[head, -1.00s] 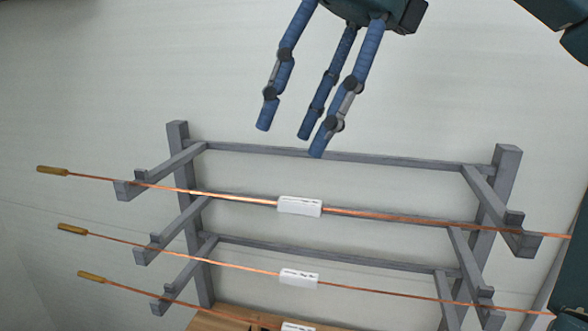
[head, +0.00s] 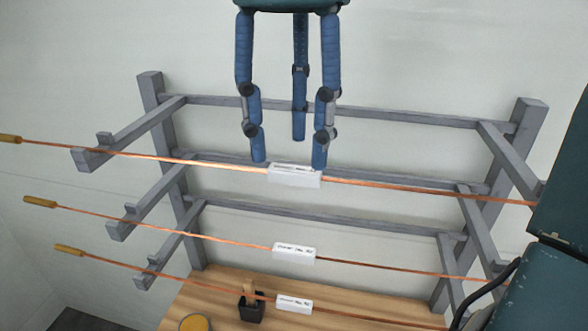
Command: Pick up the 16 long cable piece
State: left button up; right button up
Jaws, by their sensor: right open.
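Three long copper cable pieces lie across a grey rack, each with a tan end at the left and a white label block in the middle. They are the top cable (head: 420,190), the middle cable (head: 385,268) and the bottom cable (head: 170,277). The label writing is too small to read, so I cannot tell which is the 16. My right gripper (head: 289,156) comes down from above, its three blue fingers open and empty. Its fingertips are close to the top cable's white label (head: 294,176); whether they touch is unclear. My left gripper is out of view.
The grey rack (head: 340,111) has upright posts and stepped arms on both sides. Below it is a wooden surface (head: 215,290) with a small black holder (head: 252,307) and a yellow round item (head: 194,323). A pale wall is behind.

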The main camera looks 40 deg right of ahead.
aim_at(294, 171)
jog(key=f, duration=0.1)
jog(key=f+p, duration=0.1)
jog(key=f, duration=0.1)
jog(key=shift+w+d+f, duration=0.1)
jog(key=shift+d, duration=0.1)
jog(key=shift+f, duration=0.35)
jog(key=shift+c, duration=0.3)
grip_shut()
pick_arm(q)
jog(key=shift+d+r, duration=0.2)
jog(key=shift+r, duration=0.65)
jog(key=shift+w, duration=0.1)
pick_arm(e)
jog(key=shift+r, duration=0.15)
